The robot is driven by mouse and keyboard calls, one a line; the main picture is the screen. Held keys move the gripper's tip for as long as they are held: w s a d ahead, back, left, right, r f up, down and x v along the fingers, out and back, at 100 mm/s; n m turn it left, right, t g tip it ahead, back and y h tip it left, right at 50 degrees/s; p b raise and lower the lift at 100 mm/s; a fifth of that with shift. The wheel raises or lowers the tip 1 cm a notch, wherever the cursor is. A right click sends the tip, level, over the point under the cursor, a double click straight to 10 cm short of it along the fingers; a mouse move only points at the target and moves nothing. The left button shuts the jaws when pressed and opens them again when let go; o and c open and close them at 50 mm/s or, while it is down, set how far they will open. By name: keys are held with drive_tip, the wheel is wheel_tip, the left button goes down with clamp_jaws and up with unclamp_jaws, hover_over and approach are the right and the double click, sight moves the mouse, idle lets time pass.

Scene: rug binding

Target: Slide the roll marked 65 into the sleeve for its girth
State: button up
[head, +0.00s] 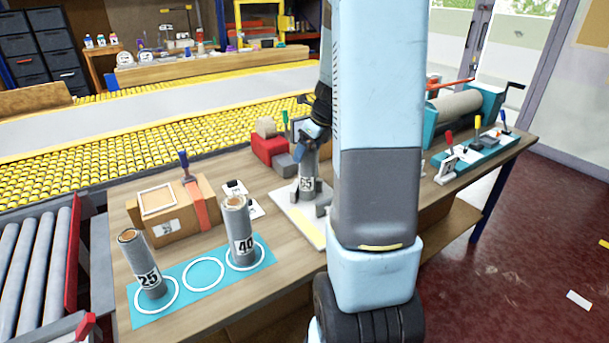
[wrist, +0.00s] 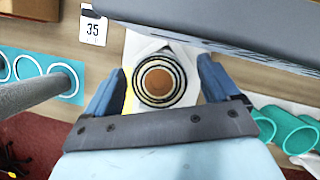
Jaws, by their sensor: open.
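The roll whose small label seems to read 65 (head: 308,176) stands upright on a white and yellow board (head: 312,234) on the bench, with grey blocks around its base. My gripper (head: 313,130) is at the roll's upper end, pointing down, partly hidden by my arm. In the wrist view my gripper (wrist: 163,72) is open, one blue finger on each side of the roll's ringed top (wrist: 159,80), with gaps on both sides. Teal sleeves (wrist: 290,130) lie at the right of the wrist view; in the head view my arm hides that area.
Rolls marked 25 (head: 148,264) and 40 (head: 238,234) stand in the outer rings of a teal mat (head: 203,291); its middle ring is empty. A cardboard box (head: 177,222), a 35 card (wrist: 94,28) and a red device (head: 270,148) are nearby. A teal roller machine (head: 462,106) stands at right.

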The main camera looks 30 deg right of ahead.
drive_tip(key=shift+x, duration=1.25)
drive_tip(key=c, duration=1.5)
drive_tip(key=shift+c, duration=0.2)
drive_tip(key=shift+s+r, duration=0.1)
